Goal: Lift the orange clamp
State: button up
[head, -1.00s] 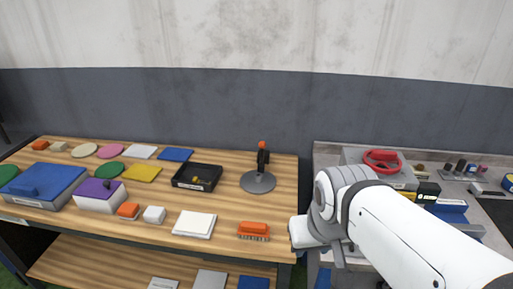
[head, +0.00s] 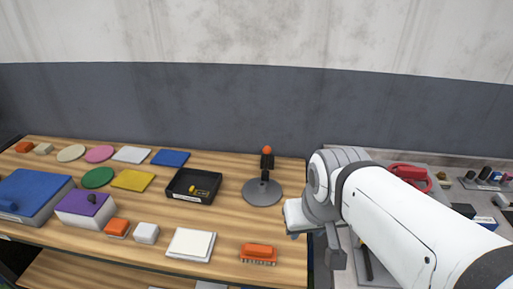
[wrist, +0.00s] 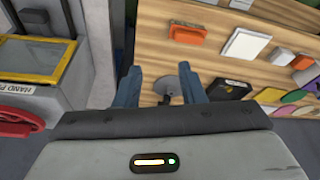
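I cannot make out anything that is clearly an orange clamp. An orange piece with a toothed or bristled lower edge (head: 258,252) lies at the front right of the wooden bench; what seems to be the same piece shows in the wrist view (wrist: 188,33). A smaller orange block (head: 117,227) lies further left. A dark stand with an orange ball on top (head: 267,151) rises from a grey disc base. My gripper (wrist: 160,80) is open and empty, its two blue-grey fingers apart above the bench's right edge. The disc base shows beyond, between the fingers.
The wooden bench (head: 225,265) also holds a black tray (head: 193,197), a white block (head: 190,244), a purple-topped box (head: 85,208) and several flat coloured pieces. To the right, across a gap, another worktop carries a red item (head: 409,175). A labelled box (wrist: 30,75) stands left of my fingers.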

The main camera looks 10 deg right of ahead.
aim_at(267, 149)
jog(key=u, duration=0.05)
jog(key=k, duration=1.15)
jog(key=z, duration=0.5)
jog(key=i, duration=0.75)
jog(key=z, duration=0.15)
